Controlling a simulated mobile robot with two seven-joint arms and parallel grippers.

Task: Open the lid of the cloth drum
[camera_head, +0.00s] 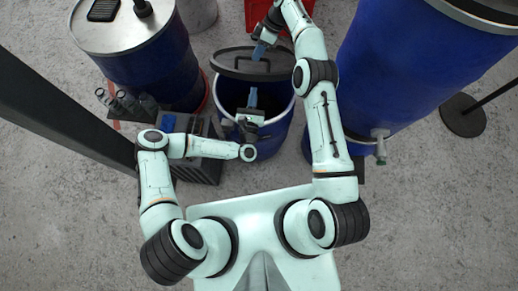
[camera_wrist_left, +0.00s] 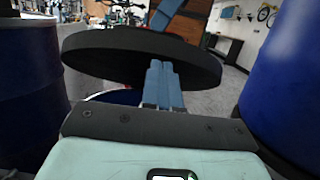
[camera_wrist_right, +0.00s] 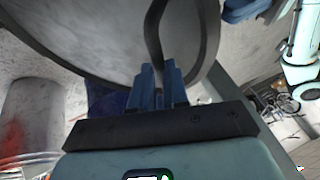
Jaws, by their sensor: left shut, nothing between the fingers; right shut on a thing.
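The cloth drum (camera_head: 265,142) is the small blue drum in the middle of the head view. Its round dark lid (camera_head: 228,66) is raised and tilted at the far side, leaving the opening partly uncovered. My right gripper (camera_head: 260,51) is shut on the lid's handle (camera_wrist_right: 154,38), a dark loop in the right wrist view. My left gripper (camera_head: 252,98) is shut and empty over the drum's opening, on the near side of the lid. In the left wrist view its fingers (camera_wrist_left: 162,82) overlap the lid (camera_wrist_left: 110,52); whether they touch it is unclear.
A large blue drum (camera_head: 395,70) with a tap (camera_head: 380,145) stands close on the right. Another blue drum with a metal top (camera_head: 115,25) stands at the left. A dark box with several small items (camera_head: 200,165) stands left of the cloth drum. Open floor shows in front.

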